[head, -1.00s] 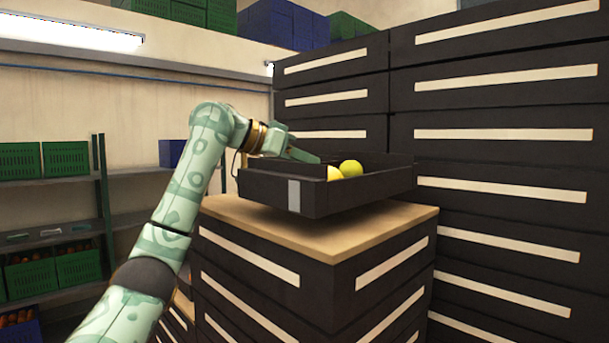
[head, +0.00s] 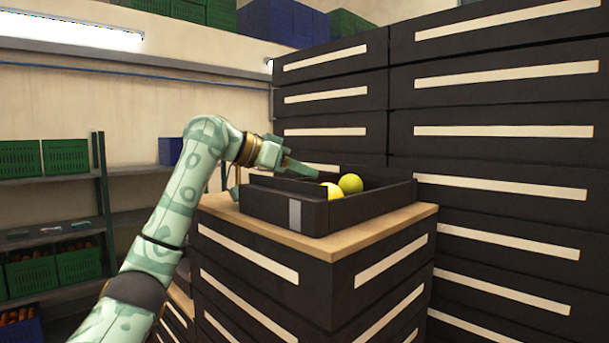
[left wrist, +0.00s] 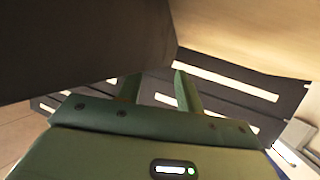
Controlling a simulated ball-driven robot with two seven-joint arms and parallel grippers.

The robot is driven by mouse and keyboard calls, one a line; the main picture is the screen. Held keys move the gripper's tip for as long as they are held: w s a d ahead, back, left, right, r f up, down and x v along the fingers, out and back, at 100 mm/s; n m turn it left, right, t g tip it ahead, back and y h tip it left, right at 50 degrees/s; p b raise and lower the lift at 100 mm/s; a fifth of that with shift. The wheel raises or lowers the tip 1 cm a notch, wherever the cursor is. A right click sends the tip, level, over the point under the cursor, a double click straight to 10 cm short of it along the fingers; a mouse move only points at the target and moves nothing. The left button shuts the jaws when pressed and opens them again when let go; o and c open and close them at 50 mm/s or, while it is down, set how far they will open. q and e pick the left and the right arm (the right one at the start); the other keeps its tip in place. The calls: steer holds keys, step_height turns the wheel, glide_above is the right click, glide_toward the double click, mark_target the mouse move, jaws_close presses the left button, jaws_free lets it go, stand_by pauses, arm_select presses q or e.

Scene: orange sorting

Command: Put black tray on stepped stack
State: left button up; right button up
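The black tray (head: 350,207) is on the wooden top (head: 375,232) of the shorter black stack in the head view, level, with no clear gap beneath it. It holds two round fruits, one yellow (head: 331,191) and one yellow-green (head: 350,183). My left gripper (head: 290,168) is at the tray's left end, with one finger reaching over the wall into it. My right gripper is out of view.
A tall wall of black trays (head: 500,150) with pale strips stands right behind and beside the stack. Shelves with green crates (head: 66,157) are at the far left. A strip of the wooden top is bare in front and to the right of the tray.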

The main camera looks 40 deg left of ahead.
arm_select(q)
steer(key=b+v, duration=0.1)
steer(key=v, duration=0.9)
steer(key=shift+s+r, duration=0.2)
steer(key=shift+s, duration=0.1)
steer(key=shift+a, duration=0.15)
steer(key=shift+f, duration=0.1)
